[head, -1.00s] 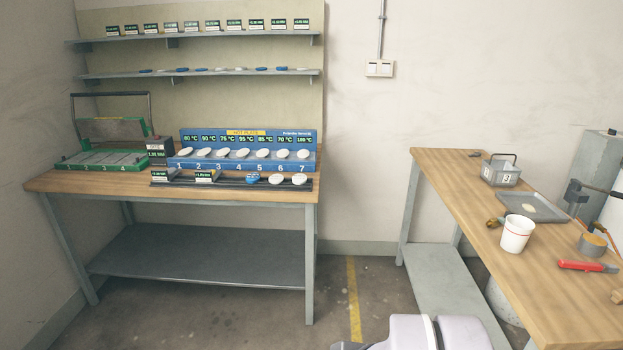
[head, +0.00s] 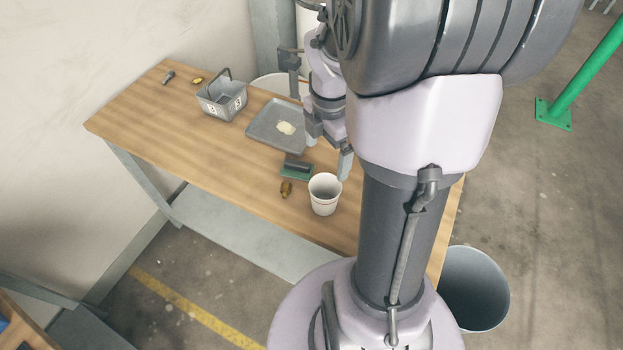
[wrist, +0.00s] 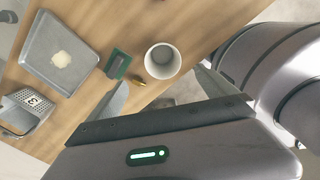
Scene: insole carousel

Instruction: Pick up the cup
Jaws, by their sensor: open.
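The white cup (head: 324,195) stands upright near the front edge of the wooden table (head: 150,115) in the head view. It also shows from above in the wrist view (wrist: 163,61), and it looks empty. My gripper (head: 328,160) is above the table, just behind the cup in the head view, with its fingers apart and nothing between them. In the wrist view the two fingertips (wrist: 160,88) lie wide apart on either side, below the cup in the picture. The gripper and cup look apart.
A small brown object (head: 286,188) and a green block with a dark top (head: 297,170) lie close beside the cup. Behind are a grey tray (head: 262,134) with a pale patch and a grey numbered basket (head: 212,108). A grey bin (head: 476,290) stands on the floor.

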